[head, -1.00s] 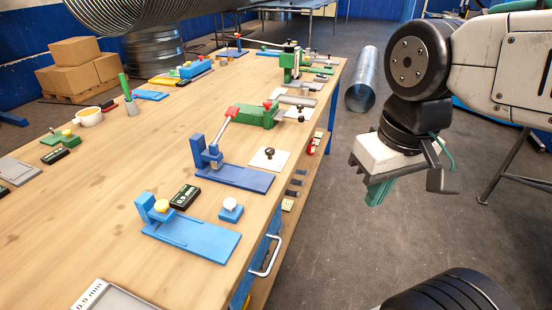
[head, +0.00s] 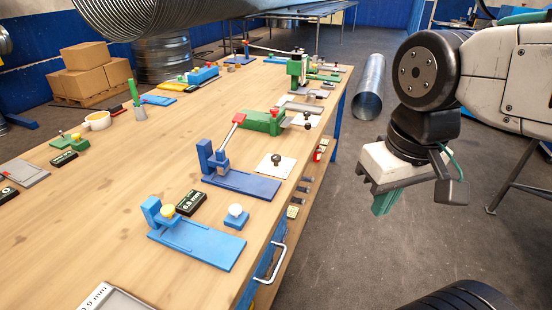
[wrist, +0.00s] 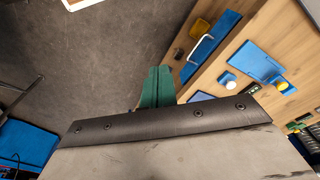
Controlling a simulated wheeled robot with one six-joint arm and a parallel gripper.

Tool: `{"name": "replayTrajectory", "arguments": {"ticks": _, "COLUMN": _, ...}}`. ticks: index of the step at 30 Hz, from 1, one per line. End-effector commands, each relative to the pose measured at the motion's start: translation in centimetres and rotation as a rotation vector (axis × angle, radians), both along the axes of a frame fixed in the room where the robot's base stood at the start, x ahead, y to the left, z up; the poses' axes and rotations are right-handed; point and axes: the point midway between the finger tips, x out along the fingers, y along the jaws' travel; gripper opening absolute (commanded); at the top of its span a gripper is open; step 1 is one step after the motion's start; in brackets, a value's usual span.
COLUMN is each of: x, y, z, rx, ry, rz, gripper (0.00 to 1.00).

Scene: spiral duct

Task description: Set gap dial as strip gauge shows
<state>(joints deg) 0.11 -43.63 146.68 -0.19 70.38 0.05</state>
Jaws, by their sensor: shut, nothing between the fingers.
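A light blue fixture (head: 197,241) with a yellow knob (head: 168,211) stands near the bench's front edge. A small black display (head: 190,202) beside it seems to read 0.8 mm. A grey framed plate (head: 122,299) at the bottom edge is partly cut off; its label ends in ".9 mm". I cannot tell for sure which is the gap dial or the strip gauge. The blue fixture and yellow knob also show in the wrist view (wrist: 256,62). My gripper (head: 386,202) is empty and shut, its green fingers together, over the floor right of the bench; they show in the wrist view (wrist: 157,86).
A blue block with a white knob (head: 235,216), a dark blue lever press (head: 240,183) and a green lever tool (head: 264,122) stand along the bench. A bench handle (head: 272,265) sticks out at the front.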

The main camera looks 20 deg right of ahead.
Motion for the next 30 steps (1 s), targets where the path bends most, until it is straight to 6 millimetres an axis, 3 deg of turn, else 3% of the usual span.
{"name": "replayTrajectory", "arguments": {"ticks": 7, "x": 0.0, "y": 0.0, "z": 0.0, "rx": 0.000, "ry": 0.000, "rz": 0.000, "gripper": 0.00}}
{"name": "replayTrajectory", "arguments": {"ticks": 12, "x": 0.3, "y": 0.3, "z": -0.6, "rx": 0.000, "ry": 0.032, "rz": 0.015, "gripper": 0.47}}
{"name": "replayTrajectory", "arguments": {"ticks": 13, "x": 0.4, "y": 0.4, "z": -0.9, "rx": 0.000, "ry": 0.050, "rz": 0.020, "gripper": 0.52}}
{"name": "replayTrajectory", "arguments": {"ticks": 16, "x": 1.8, "y": 0.7, "z": -1.6, "rx": -0.004, "ry": 0.114, "rz": 0.040, "gripper": 0.52}}
{"name": "replayTrajectory", "arguments": {"ticks": 23, "x": 8.8, "y": 1.5, "z": -2.2, "rx": -0.064, "ry": 0.230, "rz": 0.167, "gripper": 0.52}}
{"name": "replayTrajectory", "arguments": {"ticks": 30, "x": 18.1, "y": 2.8, "z": -4.3, "rx": -0.146, "ry": 0.308, "rz": 0.437, "gripper": 0.52}}
